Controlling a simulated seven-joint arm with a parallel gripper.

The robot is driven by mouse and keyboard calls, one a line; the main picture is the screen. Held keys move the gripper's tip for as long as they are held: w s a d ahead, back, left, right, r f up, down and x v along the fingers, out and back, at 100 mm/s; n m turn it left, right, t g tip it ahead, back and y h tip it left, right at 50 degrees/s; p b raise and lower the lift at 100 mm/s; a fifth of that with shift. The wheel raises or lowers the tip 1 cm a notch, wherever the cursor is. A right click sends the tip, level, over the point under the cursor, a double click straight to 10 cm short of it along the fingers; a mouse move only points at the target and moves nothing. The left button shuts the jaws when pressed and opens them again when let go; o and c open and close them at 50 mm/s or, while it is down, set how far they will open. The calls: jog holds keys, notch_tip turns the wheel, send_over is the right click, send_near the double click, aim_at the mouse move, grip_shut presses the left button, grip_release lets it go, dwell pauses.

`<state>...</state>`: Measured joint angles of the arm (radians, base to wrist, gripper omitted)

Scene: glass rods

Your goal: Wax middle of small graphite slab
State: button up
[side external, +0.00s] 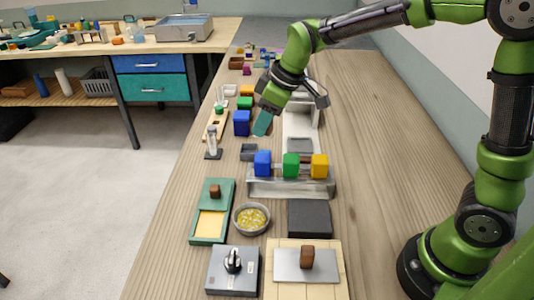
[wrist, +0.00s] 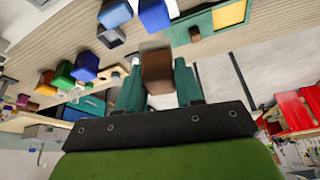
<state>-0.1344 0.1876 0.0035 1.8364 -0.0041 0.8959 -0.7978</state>
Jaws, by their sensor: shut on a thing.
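In the side external view my gripper (side external: 263,124) is in the air above the middle of the bench, left of the grey tray, pointing down and tilted. In the wrist view my gripper (wrist: 158,85) has its teal fingers shut on a brown block (wrist: 156,66); a pale part shows below the block. The held block cannot be made out in the side view. A dark grey slab (side external: 310,218) lies flat on the bench, well apart from my gripper and nearer the camera; it is probably the graphite slab. A green tray (side external: 225,207) has a yellow, wax-like patch and a brown block.
A metal rack (side external: 290,187) bears blue, green and yellow blocks between my gripper and the dark slab. A bowl of yellow bits (side external: 251,230) stands left of the slab. A metal plate with a brown handle (side external: 305,265) and a grey device (side external: 232,271) are in front.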

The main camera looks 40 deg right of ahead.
jog(key=shift+s+a+f+n+g+y, duration=0.15)
jog(key=shift+a+f+n+g+y, duration=0.35)
jog(key=shift+a+f+n, duration=1.9)
jog(key=shift+s+a+f+n+g+y, duration=0.2)
jog(key=shift+a+f+n+g, duration=0.95)
jog(key=shift+a+f, duration=1.95)
jog(key=shift+s+a+f+n+g+y, duration=0.1)
jog(key=shift+a+f+n+g+y, duration=0.3)
jog(key=shift+a+f+n, duration=2.45)
jog(key=shift+a+r+m, duration=0.1)
jog(key=shift+a+m, duration=0.5)
notch_tip(320, 180, up, 7)
jog(key=shift+r, duration=0.1)
